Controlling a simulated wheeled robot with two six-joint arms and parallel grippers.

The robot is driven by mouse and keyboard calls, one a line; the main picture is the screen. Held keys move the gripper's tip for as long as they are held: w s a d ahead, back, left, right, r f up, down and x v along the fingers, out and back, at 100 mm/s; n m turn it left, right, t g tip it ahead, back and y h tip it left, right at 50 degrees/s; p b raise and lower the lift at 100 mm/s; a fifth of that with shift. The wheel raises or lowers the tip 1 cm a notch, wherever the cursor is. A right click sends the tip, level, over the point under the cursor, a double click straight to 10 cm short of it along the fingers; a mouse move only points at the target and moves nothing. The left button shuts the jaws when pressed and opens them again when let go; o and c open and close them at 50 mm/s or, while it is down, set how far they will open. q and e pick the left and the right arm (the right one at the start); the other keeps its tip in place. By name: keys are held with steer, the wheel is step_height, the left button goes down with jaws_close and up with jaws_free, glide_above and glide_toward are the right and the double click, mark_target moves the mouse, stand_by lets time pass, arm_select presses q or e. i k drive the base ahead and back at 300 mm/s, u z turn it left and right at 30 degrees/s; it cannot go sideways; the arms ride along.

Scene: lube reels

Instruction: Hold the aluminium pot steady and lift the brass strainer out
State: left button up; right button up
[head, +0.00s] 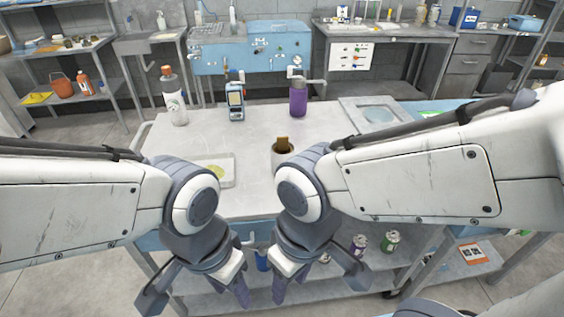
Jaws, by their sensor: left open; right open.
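The aluminium pot (276,157) stands on the grey worktable, near its middle, partly hidden behind my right arm's wrist. A brown-gold piece that looks like the brass strainer (283,143) sticks up out of the pot's mouth; its lower part is hidden inside. My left gripper (197,297) is open and empty, in front of the table's near edge and left of the pot. My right gripper (318,290) is also open and empty, in front of the near edge. Neither gripper touches the pot or the strainer.
A shallow tray (226,173) with something yellow lies left of the pot. A white bottle (175,105), a blue handheld device (235,104) and a purple bottle (298,99) stand along the back. A grey panel (354,112) lies at the back right. The table's centre left is clear.

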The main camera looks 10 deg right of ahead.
mark_target(283, 147)
steer(key=z, duration=0.55)
steer(key=i, duration=1.05)
steer(key=u, duration=0.55)
